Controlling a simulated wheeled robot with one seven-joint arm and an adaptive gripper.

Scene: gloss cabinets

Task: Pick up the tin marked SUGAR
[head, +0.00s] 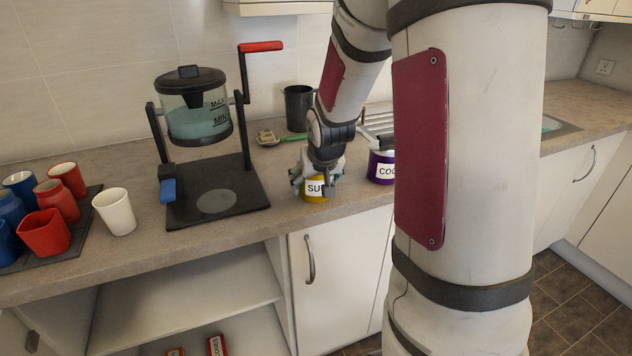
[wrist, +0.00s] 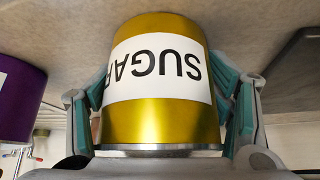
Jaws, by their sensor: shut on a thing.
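The SUGAR tin is yellow-gold with a white label. It fills the middle of the wrist view (wrist: 158,122), its label upside down there. In the wrist view the teal-padded fingers of my gripper (wrist: 165,95) are shut on the tin, one on each side. I cannot tell whether its base touches the counter.
A purple tin (head: 381,168) marked "CO…" stands close to the right, partly behind my arm. A dispenser with a red-handled crank (head: 197,118) stands left. Cups (head: 114,212) fill the far left.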

